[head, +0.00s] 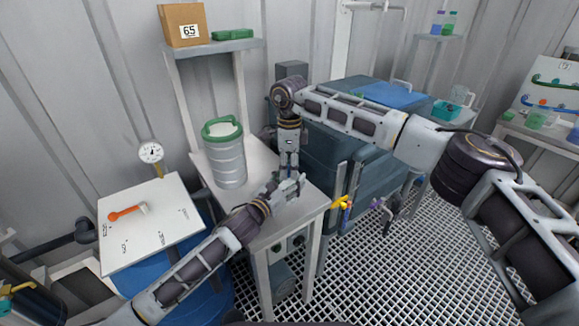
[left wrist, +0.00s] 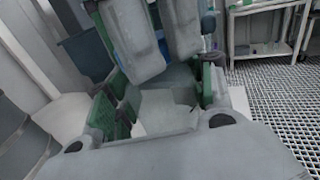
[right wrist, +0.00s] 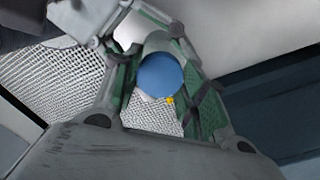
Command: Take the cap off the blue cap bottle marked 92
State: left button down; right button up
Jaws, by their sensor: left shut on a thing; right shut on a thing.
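The blue cap (right wrist: 160,75) sits between the fingers of my right gripper (right wrist: 160,97) in the right wrist view, and this gripper is shut on it. A pale, rounded bottle part (right wrist: 165,42) shows just behind the cap; whether the cap is seated on it I cannot tell. My left gripper (left wrist: 160,103) is shut on a pale bottle body (left wrist: 168,108) in the left wrist view. In the head view my right gripper (head: 288,172) points down over my left gripper (head: 291,187), above the white table (head: 300,207). No mark 92 is readable; the grippers hide the bottle.
A ribbed metal canister with a green handle (head: 225,160) stands on the table left of my grippers. A white panel with an orange lever (head: 150,225) is at left. A shelf holds a box marked 65 (head: 182,25). A dark blue tank (head: 330,155) stands behind right.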

jog(key=n, duration=0.8)
jog(key=shift+r, duration=1.15)
dwell(1.2)
jog(key=shift+r, duration=1.95)
pick_arm(q)
jog(key=shift+c, duration=2.4)
grip_release()
